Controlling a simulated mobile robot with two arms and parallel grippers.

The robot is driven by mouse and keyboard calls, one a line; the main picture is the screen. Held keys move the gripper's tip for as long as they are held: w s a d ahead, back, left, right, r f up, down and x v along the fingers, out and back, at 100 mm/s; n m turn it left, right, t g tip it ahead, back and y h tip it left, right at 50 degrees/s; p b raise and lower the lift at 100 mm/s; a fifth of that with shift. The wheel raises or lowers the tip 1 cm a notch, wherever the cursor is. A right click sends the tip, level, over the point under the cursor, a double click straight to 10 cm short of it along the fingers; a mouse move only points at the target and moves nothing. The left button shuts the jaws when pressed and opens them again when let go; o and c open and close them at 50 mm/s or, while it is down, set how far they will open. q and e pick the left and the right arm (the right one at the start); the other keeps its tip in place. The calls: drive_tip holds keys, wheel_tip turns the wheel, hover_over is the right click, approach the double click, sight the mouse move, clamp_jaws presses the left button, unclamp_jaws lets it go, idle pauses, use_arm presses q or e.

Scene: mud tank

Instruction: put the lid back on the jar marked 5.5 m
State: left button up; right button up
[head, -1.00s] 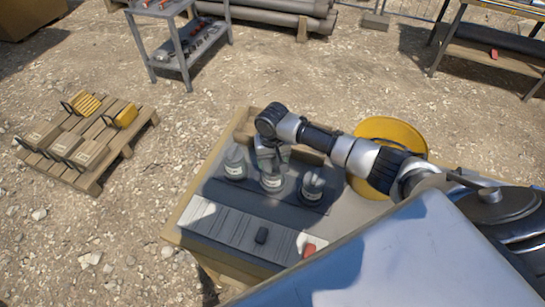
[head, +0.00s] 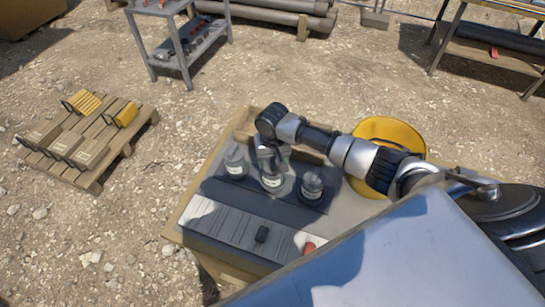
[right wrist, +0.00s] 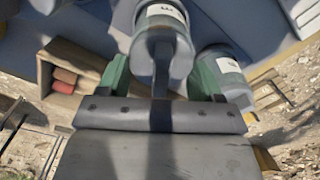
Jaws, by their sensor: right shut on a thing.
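Three clear jars with white labels stand in a row on a dark mat: the left jar (head: 235,163), the middle jar (head: 271,182) and the right jar (head: 312,187). Their markings are too small to read in the head view. My right gripper (head: 267,156) is over the middle jar, shut on a grey lid (right wrist: 160,62) at its top. In the right wrist view a labelled jar (right wrist: 163,14) lies directly beyond the lid. I cannot tell whether the lid is seated or slightly raised. My left gripper is not in view.
A yellow round container (head: 400,132) stands behind my right arm. A wooden tray (right wrist: 45,72) with red cylinders is beside the jars.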

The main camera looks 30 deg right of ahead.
idle(0.3)
drive_tip(key=o, duration=1)
drive_tip(key=shift+o, duration=0.3)
drive_tip(key=shift+r, duration=0.1)
wheel_tip(320, 180, up, 5)
drive_tip(key=p, duration=0.5)
drive_tip(key=shift+p, duration=0.35)
drive_tip(key=shift+r, duration=0.9)
drive_tip(key=shift+c, duration=0.3)
